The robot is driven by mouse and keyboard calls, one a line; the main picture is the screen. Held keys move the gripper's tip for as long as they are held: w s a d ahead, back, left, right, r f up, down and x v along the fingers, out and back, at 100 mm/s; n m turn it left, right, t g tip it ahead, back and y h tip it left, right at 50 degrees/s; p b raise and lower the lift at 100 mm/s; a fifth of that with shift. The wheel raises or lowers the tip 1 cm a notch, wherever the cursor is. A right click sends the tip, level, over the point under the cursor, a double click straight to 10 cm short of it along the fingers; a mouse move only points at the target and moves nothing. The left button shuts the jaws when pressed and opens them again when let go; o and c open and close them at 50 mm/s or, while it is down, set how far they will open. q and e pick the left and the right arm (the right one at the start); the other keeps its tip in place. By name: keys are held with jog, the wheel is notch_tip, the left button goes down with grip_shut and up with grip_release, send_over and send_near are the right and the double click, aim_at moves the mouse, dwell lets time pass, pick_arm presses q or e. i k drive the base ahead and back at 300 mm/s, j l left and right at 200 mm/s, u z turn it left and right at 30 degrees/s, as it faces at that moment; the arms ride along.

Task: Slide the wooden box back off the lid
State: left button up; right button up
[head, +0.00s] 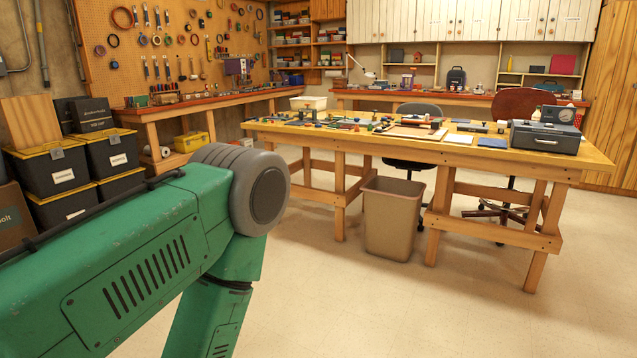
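A plain wooden box (30,121) sits at the left edge of the head view, on top of the stacked black bins. Beneath it is a yellow-edged lid (60,146) on a black bin (50,172). My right gripper is not in view either.
Black cases (92,112) stand right beside the wooden box. A second yellow-lidded bin (112,158) is to its right, and a cardboard box (14,222) is below left. A long workbench (570,160) and a beige waste bin (392,220) stand ahead. The floor at right is clear.

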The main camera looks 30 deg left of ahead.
aim_at(30, 121)
jog(key=i+j+u, duration=0.15)
jog(key=j+u, duration=0.25)
jog(key=i+j+u, duration=0.25)
jog(key=j+u, duration=0.15)
jog(key=j, duration=0.15)
jog(key=i+j+u, duration=0.25)
jog(key=u, duration=0.15)
jog(key=i+j+u, duration=0.8)
jog(key=i, duration=0.5)
jog(key=i+u, duration=0.4)
jog(key=i, duration=0.55)
jog(key=i+l+u, duration=0.1)
jog(key=i+u, duration=0.4)
jog(key=i+l+u, duration=0.45)
jog(key=i, duration=0.15)
jog(key=i+l+u, duration=0.85)
jog(key=l+u, duration=0.15)
jog(key=l+z, duration=0.1)
jog(key=z, duration=0.45)
jog(key=i+z, duration=0.15)
jog(key=z, duration=0.3)
jog(key=i+z, duration=0.2)
jog(key=z, duration=0.2)
jog(key=i+j+z, duration=0.1)
jog(key=z, duration=0.35)
jog(key=i+j+z, duration=0.15)
jog(key=z, duration=0.25)
jog(key=i, duration=0.1)
